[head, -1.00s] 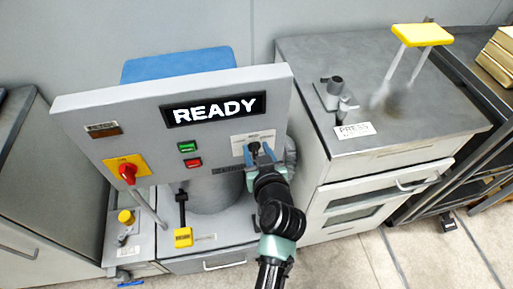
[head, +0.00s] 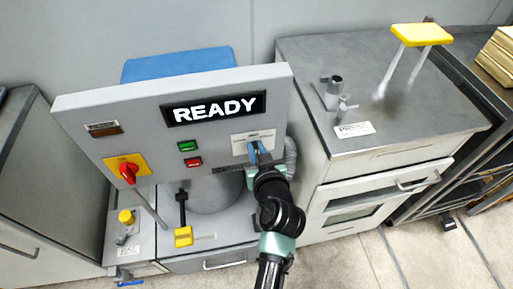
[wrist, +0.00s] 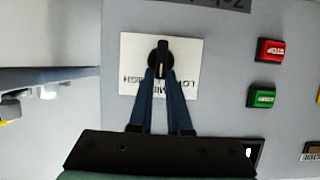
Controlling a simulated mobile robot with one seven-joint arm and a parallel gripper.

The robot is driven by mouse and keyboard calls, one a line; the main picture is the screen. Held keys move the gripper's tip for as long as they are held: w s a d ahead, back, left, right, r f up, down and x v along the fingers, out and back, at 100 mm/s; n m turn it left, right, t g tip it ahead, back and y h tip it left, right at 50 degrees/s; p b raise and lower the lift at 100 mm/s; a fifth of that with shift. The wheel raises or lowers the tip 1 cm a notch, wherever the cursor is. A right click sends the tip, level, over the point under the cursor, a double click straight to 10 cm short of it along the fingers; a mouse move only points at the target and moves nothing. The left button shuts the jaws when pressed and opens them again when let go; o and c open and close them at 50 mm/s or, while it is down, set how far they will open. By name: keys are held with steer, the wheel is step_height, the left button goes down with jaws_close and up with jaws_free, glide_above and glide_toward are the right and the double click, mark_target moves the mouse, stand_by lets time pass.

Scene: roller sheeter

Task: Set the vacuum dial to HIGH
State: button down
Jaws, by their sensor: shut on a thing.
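The vacuum dial (wrist: 160,50) is a black knob on a white label plate (wrist: 130,48) on the grey control panel. My gripper (wrist: 160,73) is shut on the dial, one blue finger on each side of its bar. In the wrist view the bar stands about vertical. The label print there is upside down and partly covered by the fingers; parts of LOW, MID and HIGH show. I cannot tell surely which mark the dial points to. In the head view my gripper (head: 257,150) covers most of the dial at the panel's right side.
The panel has a display reading READY (head: 213,108), a green button (head: 187,146), a red button (head: 193,162) and a red rotary switch (head: 128,172). A yellow-handled lever (head: 183,236) is below. A steel press cabinet (head: 390,85) stands to the right.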

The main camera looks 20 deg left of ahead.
steer(key=m+y+b, duration=0.1)
steer(key=m, duration=0.1)
steer(key=d+m+g+y+b, duration=0.1)
steer(key=m+b, duration=0.1)
steer(key=w+m+y+b, duration=0.1)
steer(key=m+b, duration=0.1)
steer(key=shift+d+f+g+y, duration=0.2)
steer(key=shift+f+g+y, duration=0.1)
steer(key=shift+f+y, duration=0.1)
stand_by(0.7)
steer(key=c, duration=0.9)
jaws_free()
steer(key=shift+o, duration=0.2)
steer(key=shift+w+a+f+b, duration=0.1)
steer(key=shift+w+f+b, duration=0.1)
steer(key=shift+b, duration=0.1)
steer(key=v, duration=1.3)
